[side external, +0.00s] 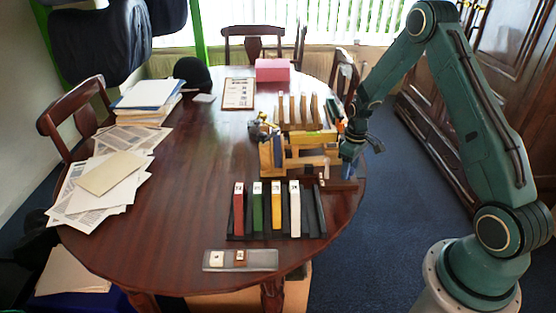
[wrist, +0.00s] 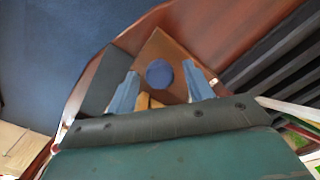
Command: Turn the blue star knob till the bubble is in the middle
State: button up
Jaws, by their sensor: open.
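The blue knob (wrist: 159,73) shows in the wrist view as a round blue disc over a brown wooden plate (wrist: 165,45). Its star shape cannot be made out. My gripper (wrist: 160,70) is open, with one light-blue finger on each side of the knob. Gaps show between the fingers and the knob. In the side view my gripper (side external: 349,152) is at the right end of the wooden stand (side external: 279,155), near the table's right edge, and the knob cannot be picked out there. A yellow bar (side external: 318,138) lies across the stand. No bubble can be made out.
A black rack (side external: 319,222) with red, green, yellow and white bars stands in front of the stand. A clear tray (side external: 262,260) with two small pieces lies nearer. Upright wooden pieces (side external: 302,110) rise behind the stand. Papers (side external: 95,195) cover the table's left; its middle is clear.

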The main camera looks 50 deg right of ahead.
jog(key=c, duration=0.9)
jog(key=shift+c, duration=0.2)
jog(key=shift+m, duration=2.4)
jog(key=o, duration=0.9)
jog(key=shift+o, duration=0.2)
jog(key=shift+r, duration=0.1)
